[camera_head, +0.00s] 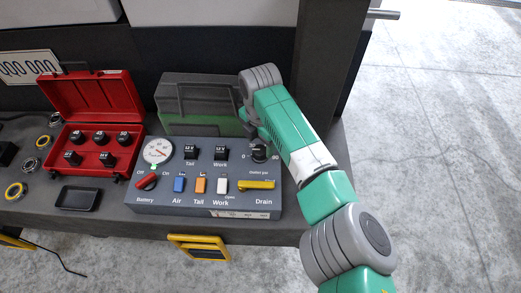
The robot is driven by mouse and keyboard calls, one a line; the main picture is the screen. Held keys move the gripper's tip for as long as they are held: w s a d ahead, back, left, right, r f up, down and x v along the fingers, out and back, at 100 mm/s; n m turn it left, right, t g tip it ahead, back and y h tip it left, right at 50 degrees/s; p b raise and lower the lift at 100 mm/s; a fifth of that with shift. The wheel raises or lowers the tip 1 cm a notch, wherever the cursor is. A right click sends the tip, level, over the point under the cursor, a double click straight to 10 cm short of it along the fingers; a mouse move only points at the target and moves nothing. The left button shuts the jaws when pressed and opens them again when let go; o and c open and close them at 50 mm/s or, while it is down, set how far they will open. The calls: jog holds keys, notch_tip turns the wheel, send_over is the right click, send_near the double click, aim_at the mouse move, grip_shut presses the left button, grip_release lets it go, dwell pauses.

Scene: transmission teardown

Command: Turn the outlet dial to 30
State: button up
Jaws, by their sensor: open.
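The outlet dial (259,154) is a small black knob at the right end of the grey control panel (150,207). Its scale shows a 0 at the left and a 90 at the right, with small lettering below it. I cannot read where its pointer stands. My gripper (254,134) is open, just above and behind the dial, at the end of my green and grey arm. The wrist partly hides its fingers. I cannot tell whether they touch the dial.
The panel also holds a round white gauge (157,151), a red battery knob (146,181), blue, orange and white switches, and a yellow drain lever (256,185). An open red case (92,104) with several black pieces and a black tray (78,198) lie to the left. A green-grey box (198,105) stands behind.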

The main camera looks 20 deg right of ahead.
aim_at(260, 153)
jog(key=shift+f+b, duration=0.35)
jog(key=shift+f, duration=1.05)
jog(key=shift+c, duration=0.5)
jog(key=c, duration=0.9)
jog(key=shift+r, duration=0.1)
jog(key=shift+p, duration=0.35)
